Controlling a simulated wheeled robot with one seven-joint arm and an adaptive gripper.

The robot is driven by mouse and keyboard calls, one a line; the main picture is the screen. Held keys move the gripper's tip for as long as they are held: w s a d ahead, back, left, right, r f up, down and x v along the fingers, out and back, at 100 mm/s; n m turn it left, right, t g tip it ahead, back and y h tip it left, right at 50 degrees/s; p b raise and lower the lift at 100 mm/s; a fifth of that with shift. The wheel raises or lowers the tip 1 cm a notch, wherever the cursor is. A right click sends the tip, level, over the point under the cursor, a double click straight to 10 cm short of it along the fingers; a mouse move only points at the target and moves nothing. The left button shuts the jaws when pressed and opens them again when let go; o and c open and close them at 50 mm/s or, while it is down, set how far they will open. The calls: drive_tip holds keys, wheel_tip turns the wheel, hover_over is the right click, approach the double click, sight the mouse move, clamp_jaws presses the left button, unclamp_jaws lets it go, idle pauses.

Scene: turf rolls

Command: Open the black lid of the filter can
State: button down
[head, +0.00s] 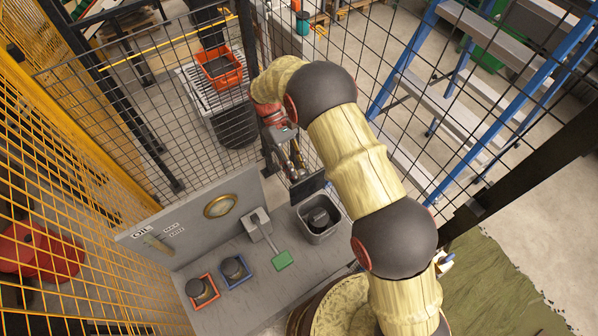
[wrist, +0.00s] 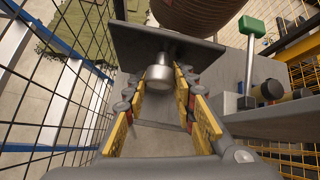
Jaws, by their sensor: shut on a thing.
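The filter can (head: 321,235) is a grey square bin on the grey bench, with a dark round object (head: 318,217) inside it. Its black lid (head: 309,187) stands tilted up at the can's back edge, so the can's mouth is open. In the wrist view the lid is a dark flat plate (wrist: 125,42) with a grey round knob (wrist: 160,75). My gripper (wrist: 161,82) has its yellow-padded fingers shut around that knob. In the head view my gripper (head: 297,168) is small and partly hidden, just behind the raised lid.
Dark filters stand in an orange tray (head: 195,302) and a blue tray (head: 236,285). An upright panel (head: 190,235) with a round gauge backs the bench. Wire mesh fencing stands close behind my gripper.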

drive_tip(key=shift+w+f, duration=0.15)
drive_tip(key=c, duration=1.5)
unclamp_jaws()
drive_tip(key=shift+d, duration=0.1)
drive_tip(key=v, duration=1.2)
